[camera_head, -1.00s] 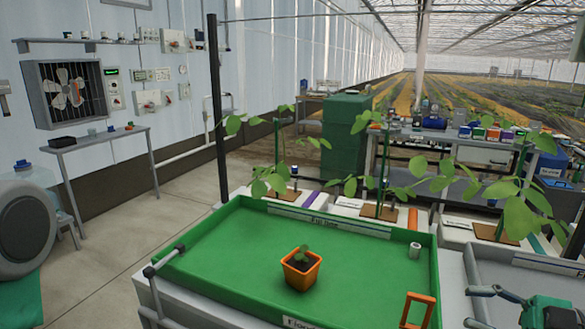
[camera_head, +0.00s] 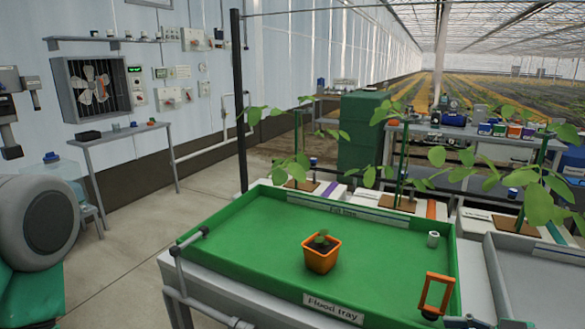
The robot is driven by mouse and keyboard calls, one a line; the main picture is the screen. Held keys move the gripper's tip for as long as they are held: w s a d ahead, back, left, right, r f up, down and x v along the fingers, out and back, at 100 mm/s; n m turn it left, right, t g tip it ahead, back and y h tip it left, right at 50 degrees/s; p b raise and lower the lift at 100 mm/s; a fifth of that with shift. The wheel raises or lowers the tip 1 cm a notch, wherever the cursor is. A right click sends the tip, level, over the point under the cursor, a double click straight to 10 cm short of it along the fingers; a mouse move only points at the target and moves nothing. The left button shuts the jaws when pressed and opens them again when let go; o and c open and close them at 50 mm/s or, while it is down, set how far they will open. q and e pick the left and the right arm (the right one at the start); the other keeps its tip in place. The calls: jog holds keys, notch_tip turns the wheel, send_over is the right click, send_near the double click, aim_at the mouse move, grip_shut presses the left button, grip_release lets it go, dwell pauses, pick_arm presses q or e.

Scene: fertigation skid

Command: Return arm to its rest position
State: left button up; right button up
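My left arm shows at the left edge, with its large grey joint (camera_head: 48,222) over a green link. A grey gripper (camera_head: 24,130) hangs at the upper left edge, partly cut off. Its two finger parts look spread, with nothing between them, away from the tray. My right gripper (camera_head: 472,322) shows only as a sliver at the bottom edge, below the orange frame-shaped handle (camera_head: 436,294); its fingers are mostly hidden. An orange pot with a seedling (camera_head: 321,256) stands upright in the green flood tray (camera_head: 260,236), apart from both grippers.
A small white cylinder (camera_head: 433,239) stands in the tray's right corner. A grey pipe rail (camera_head: 185,270) runs along the tray's left side. Tall potted plants (camera_head: 400,190) stand behind it. A grey tray (camera_head: 545,285) lies to the right.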

notch_tip(320, 180, down, 10)
jog(key=s+a+f+m+g+h+b, duration=0.1)
jog(key=s+a+m+g+h+b, duration=0.1)
jog(key=s+a+m+h, duration=0.15)
jog(key=s+f+m+g+h+b, duration=0.4)
jog(key=s+f+m+g, duration=0.3)
jog(key=s+f, duration=0.8)
jog(key=s+h, duration=0.1)
jog(key=s, duration=0.2)
jog(key=shift+s+a+h, duration=0.2)
jog(key=shift+a+h, duration=0.15)
jog(key=shift+a, duration=0.05)
jog(key=shift+f, duration=0.15)
jog(key=shift+w, duration=0.15)
